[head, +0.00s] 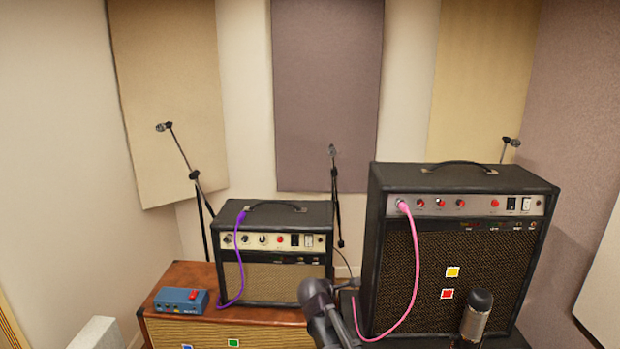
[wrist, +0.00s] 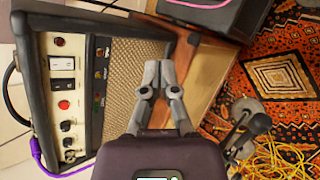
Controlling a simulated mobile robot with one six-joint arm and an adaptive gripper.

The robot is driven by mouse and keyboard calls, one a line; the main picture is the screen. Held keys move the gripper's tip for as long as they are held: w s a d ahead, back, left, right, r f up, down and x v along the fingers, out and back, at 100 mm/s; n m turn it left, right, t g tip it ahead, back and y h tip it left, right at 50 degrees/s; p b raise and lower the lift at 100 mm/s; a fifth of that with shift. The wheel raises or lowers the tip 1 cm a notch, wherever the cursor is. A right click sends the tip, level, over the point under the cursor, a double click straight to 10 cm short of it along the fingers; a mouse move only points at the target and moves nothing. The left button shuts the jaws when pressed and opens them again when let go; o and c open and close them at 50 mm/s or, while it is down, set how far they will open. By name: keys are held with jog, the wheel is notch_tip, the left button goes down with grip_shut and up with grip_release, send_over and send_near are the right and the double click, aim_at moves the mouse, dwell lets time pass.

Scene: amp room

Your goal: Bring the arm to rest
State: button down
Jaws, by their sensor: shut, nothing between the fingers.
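My gripper (wrist: 159,76) shows in the wrist view with its two grey fingers close together and nothing between them. In that view it is beside the small amp (wrist: 80,90), over the wooden cabinet's edge, apparently clear of both. In the head view a dark grey part of my arm rises at the bottom centre, in front of the small black amp (head: 275,255); the fingertips cannot be made out there.
The small amp stands on a brown cabinet (head: 175,275) beside a blue pedal (head: 181,300). A large amp (head: 460,255) with a pink cable (head: 416,265) is at right, a microphone (head: 476,315) before it. A purple cable (head: 240,270) hangs by the small amp. Yellow cable (wrist: 275,160) lies on a patterned rug.

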jog(key=s+d+f+m+g+y, duration=0.1)
jog(key=s+d+f+m+g, duration=0.1)
jog(key=s+m, duration=0.4)
jog(key=s+d+f+m+g+y+p, duration=0.1)
jog(key=s+d+m+g+y, duration=0.1)
jog(key=s+d+m+g, duration=0.2)
jog(key=s+d+f+m+g+y, duration=0.1)
jog(key=s+d+f+m+g, duration=0.1)
jog(key=s+m, duration=0.7)
jog(key=s+d+g, duration=0.1)
jog(key=s+d, duration=0.1)
jog(key=s, duration=0.2)
jog(key=shift+f+m+g+p, duration=0.3)
jog(key=shift+m+p, duration=0.05)
jog(key=shift+m, duration=0.05)
jog(key=shift+s, duration=0.1)
